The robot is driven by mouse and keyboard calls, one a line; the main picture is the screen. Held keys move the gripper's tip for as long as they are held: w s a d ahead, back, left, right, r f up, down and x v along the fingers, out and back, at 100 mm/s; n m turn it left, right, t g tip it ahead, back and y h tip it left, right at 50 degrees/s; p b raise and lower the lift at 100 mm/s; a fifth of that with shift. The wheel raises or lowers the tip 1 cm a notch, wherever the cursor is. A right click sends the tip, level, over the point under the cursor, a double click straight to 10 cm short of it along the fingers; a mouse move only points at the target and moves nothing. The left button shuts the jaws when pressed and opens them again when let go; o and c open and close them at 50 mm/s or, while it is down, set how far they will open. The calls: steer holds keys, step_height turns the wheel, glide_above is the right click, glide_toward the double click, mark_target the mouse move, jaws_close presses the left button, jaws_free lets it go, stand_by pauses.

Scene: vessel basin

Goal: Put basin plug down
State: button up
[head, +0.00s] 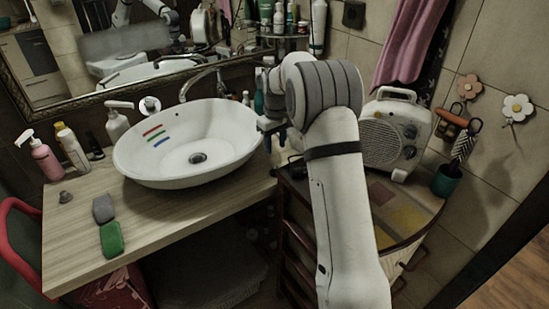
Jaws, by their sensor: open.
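The white oval vessel basin (140,168) stands on the wooden counter. Its dark round drain (197,158) shows at the bottom of the bowl. A small grey knobbed piece that looks like the basin plug (65,197) lies on the counter at the left, apart from the basin. My gripper (270,130) is at the right rim of the basin, partly hidden by my own arm. It is open. I see nothing between its fingers, though the view of them is small and dark.
A grey sponge (103,208) and a green sponge (112,239) lie left of the basin. The curved tap (203,82) arches over the basin's back. A white heater (394,133) stands right of my arm.

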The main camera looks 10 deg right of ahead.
steer(key=s+r+m+t, duration=0.1)
steer(key=s+r+m, duration=0.2)
steer(key=s+r, duration=1.2)
steer(key=s+f+m+t, duration=0.1)
steer(key=s+f, duration=0.1)
steer(key=s, duration=0.9)
steer(key=s+f+m+t, duration=0.1)
steer(key=s+f, duration=0.2)
steer(key=s, duration=0.9)
steer(key=shift+c, duration=0.5)
steer(key=shift+s, duration=0.15)
